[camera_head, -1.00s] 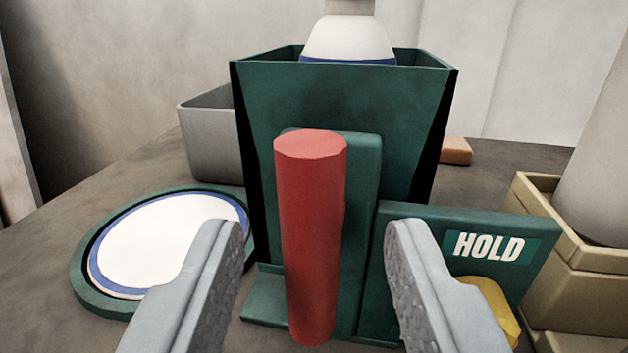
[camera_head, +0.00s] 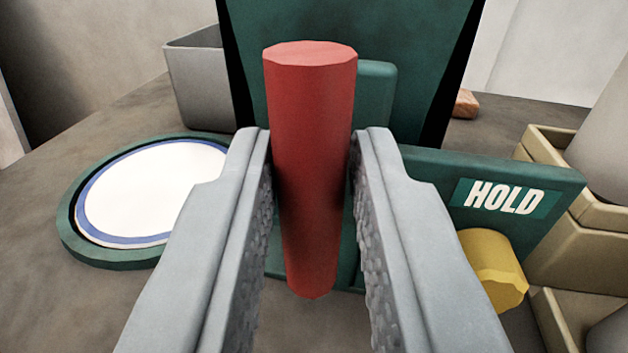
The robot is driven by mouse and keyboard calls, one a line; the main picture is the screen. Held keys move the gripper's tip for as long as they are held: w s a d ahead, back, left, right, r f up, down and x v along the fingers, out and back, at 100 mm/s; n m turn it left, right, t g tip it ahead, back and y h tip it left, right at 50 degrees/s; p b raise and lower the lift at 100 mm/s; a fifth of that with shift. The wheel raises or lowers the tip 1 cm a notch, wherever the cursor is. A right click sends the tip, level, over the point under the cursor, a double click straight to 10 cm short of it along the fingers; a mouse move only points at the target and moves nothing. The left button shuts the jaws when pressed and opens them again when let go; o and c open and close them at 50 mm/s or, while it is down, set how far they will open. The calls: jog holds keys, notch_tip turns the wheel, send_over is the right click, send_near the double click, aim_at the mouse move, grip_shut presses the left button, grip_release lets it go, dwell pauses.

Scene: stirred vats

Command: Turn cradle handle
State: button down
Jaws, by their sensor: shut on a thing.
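The red cylindrical handle (camera_head: 312,150) stands nearly upright in the middle of the view, in front of the green cradle (camera_head: 420,60). My gripper (camera_head: 312,165) has its two grey fingers on either side of the handle, close against it, and is shut on it. The handle's top end rises above the fingertips and its lower end shows between them. The cradle's upper rim is out of view, and its lower part is partly hidden by the handle and fingers.
Right of the handle is a green panel marked HOLD (camera_head: 505,197) with a yellow knob (camera_head: 492,268) below it. A white disc with a blue ring (camera_head: 150,195) lies left in a green rim. A grey bin (camera_head: 200,85) stands behind; tan boxes (camera_head: 560,255) stand at right.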

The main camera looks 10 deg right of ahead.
jog(key=n, duration=0.3)
jog(key=shift+a+r+n+g, duration=0.1)
jog(key=shift+a+n+g, duration=0.1)
jog(key=shift+n+g, duration=0.2)
jog(key=n, duration=0.2)
jog(key=n+g, duration=0.1)
jog(key=n, duration=0.1)
jog(key=shift+w+a+h, duration=0.1)
jog(key=shift+a+h, duration=0.1)
jog(key=shift+h, duration=0.1)
jog(key=shift+a+f+n+g+h, duration=0.15)
jog(key=shift+n+h, duration=0.1)
jog(key=shift+n, duration=0.8)
jog(key=shift+f+n+g+h, duration=0.1)
jog(key=shift+n+h, duration=0.2)
jog(key=shift+n, duration=0.7)
jog(key=shift+a+f+n+g+h, duration=0.15)
jog(key=shift+n+h, duration=0.1)
jog(key=shift+n, duration=0.8)
jog(key=c, duration=1.3)
grip_release()
